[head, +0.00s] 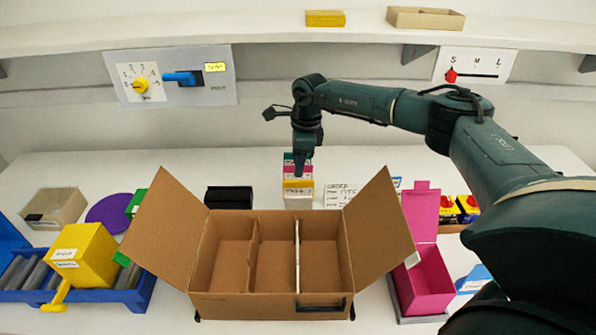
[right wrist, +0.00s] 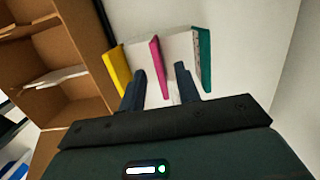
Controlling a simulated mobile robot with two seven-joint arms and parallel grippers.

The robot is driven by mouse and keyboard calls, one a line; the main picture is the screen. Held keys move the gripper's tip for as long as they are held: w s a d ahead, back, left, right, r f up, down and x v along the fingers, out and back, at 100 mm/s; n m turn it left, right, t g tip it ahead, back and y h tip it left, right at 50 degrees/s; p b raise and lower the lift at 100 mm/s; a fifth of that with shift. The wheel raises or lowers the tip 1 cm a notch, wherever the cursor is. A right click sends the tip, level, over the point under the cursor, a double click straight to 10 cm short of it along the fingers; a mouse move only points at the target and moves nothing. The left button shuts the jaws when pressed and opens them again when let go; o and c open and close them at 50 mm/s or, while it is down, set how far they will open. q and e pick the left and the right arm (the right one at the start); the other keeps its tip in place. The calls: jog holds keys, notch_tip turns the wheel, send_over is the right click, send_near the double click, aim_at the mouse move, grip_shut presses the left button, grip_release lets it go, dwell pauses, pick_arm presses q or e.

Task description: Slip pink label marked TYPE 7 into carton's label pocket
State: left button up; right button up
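The open brown carton (head: 200,298) stands at the front middle, with dividers inside. A black-framed label pocket (head: 322,307) is on its front face, at the right. Behind the carton, a pink label (head: 305,169) stands between a yellow label (head: 298,185) and a green label. In the right wrist view, the pink label (right wrist: 156,66) lies between the two dark fingers of my right gripper (right wrist: 160,72), which are apart with gaps beside it. The yellow label (right wrist: 117,70) and green label (right wrist: 203,60) are outside the fingers. The TYPE 7 marking is unreadable. My left gripper is out of view.
A pink box (head: 424,285) stands right of the carton. A yellow box (head: 85,255) and blue tray (head: 130,296) are at the left. A black block (head: 229,197) and an order sheet (head: 337,190) flank the labels. The carton's raised flaps stick out sideways.

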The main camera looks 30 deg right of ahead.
jog(key=shift+a+f, duration=0.1)
jog(key=shift+f, duration=1.15)
jog(key=shift+c, duration=0.5)
grip_shut()
